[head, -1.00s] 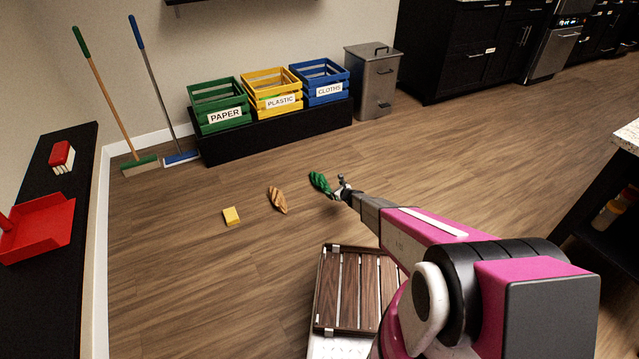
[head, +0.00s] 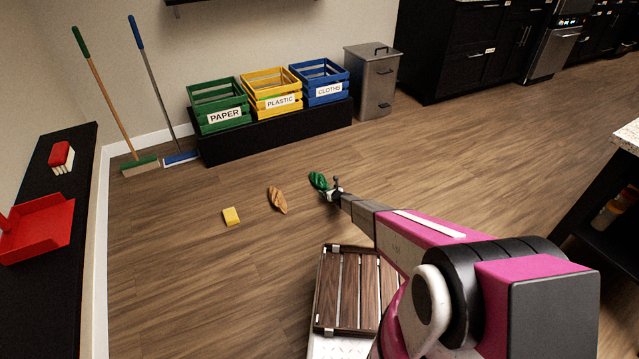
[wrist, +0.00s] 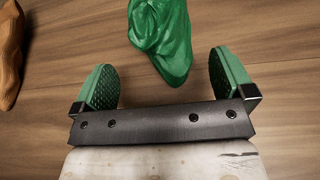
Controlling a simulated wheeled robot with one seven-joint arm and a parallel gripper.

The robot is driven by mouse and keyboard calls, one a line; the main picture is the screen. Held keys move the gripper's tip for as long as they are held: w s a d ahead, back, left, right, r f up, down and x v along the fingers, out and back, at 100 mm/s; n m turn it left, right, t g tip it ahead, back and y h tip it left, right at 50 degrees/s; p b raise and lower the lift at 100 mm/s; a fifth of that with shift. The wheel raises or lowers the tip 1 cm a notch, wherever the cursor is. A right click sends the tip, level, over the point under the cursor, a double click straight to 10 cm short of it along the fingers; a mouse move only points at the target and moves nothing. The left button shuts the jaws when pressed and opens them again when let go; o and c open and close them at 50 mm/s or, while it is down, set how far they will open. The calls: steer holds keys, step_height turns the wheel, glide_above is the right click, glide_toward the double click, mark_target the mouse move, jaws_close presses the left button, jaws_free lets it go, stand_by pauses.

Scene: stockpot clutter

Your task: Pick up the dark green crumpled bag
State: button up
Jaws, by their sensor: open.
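The dark green crumpled bag (head: 318,180) lies on the wooden floor, just past the end of my arm in the head view. In the wrist view the bag (wrist: 165,38) is at the top centre, its near end reaching between the two green finger pads. My gripper (wrist: 165,82) is open, with a pad on each side and a gap between each pad and the bag. The far end of the bag is cut off by the wrist view's top edge. In the head view my gripper (head: 335,191) is small beside the bag's near end.
A tan crumpled item (head: 277,199) lies left of the bag, and a yellow block (head: 231,216) farther left. Green (head: 222,117), yellow (head: 277,104) and blue (head: 325,92) crates stand on a black plinth behind. The floor around the bag is otherwise clear.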

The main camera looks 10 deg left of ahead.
mark_target(326, 189)
steer(key=x, duration=0.3)
steer(key=shift+w, duration=0.2)
steer(key=c, duration=0.7)
steer(key=shift+r, duration=0.1)
